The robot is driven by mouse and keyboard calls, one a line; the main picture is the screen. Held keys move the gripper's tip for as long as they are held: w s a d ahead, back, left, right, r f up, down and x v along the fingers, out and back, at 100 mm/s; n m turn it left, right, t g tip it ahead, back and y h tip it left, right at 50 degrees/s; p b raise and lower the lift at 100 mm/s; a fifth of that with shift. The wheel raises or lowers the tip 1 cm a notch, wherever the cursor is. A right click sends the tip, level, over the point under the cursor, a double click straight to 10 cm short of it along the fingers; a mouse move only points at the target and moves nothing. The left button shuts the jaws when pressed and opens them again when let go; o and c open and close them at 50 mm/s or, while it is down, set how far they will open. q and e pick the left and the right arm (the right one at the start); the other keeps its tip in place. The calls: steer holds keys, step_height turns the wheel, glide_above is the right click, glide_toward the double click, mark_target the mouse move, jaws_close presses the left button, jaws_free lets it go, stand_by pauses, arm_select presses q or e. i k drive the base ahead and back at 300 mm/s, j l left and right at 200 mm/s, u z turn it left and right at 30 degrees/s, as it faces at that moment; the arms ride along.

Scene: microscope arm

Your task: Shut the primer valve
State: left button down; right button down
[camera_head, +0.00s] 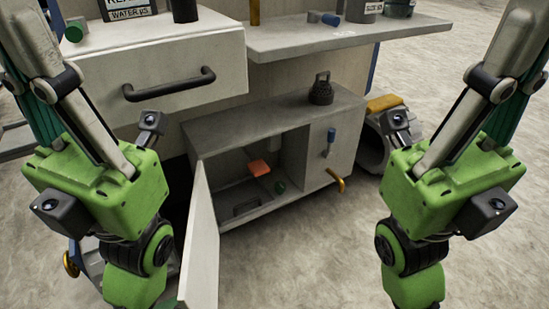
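No part in the camera_head view is legibly marked as the primer valve, so I cannot tell which one it is. An orange-red flat piece (258,168) sits inside the open lower cabinet (262,115), with a small green part (279,187) beside it. A blue upright handle (331,139) is on the cabinet's right front panel, above a brass curved piece (336,180). My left gripper (45,75) is raised at the left and my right gripper (500,80) at the right. Both are apart from the cabinet, and their fingertips are cut off or unclear.
The cabinet's pale door (201,250) stands open toward me. A drawer with a black handle (170,85) is above at left, and a shelf (340,35) at upper right. A black weight-like object (321,90) stands on the cabinet top. Bare floor (300,270) lies in front.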

mark_target(280, 185)
steer(key=i+l+u, duration=0.3)
steer(key=u, duration=0.2)
steer(key=i+l+u, duration=0.2)
steer(key=l+u, duration=0.25)
steer(key=i+l+u, duration=0.15)
steer(key=l+u, duration=0.35)
steer(key=j, duration=0.1)
